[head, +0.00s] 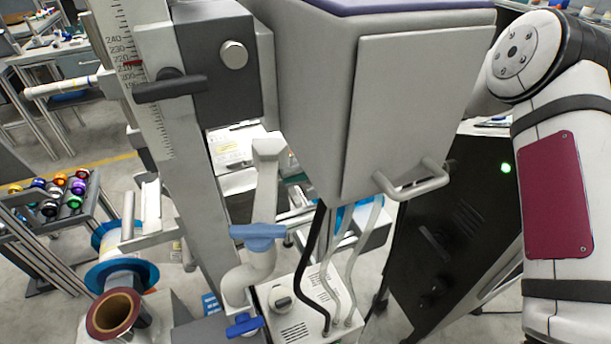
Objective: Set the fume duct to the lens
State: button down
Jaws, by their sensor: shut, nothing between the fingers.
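My arm shows at the right edge, but my gripper is out of view.
The upright column (160,130) carries a scale, a red pointer and a grey clamp block (215,65). The housing has a bar handle (412,182). Hoses run into a vented white box (305,300). A black cabinet (450,230) stands right; reels (120,275) and a rack (60,215) stand left.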

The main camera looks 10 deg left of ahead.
jog(key=shift+a, duration=0.55)
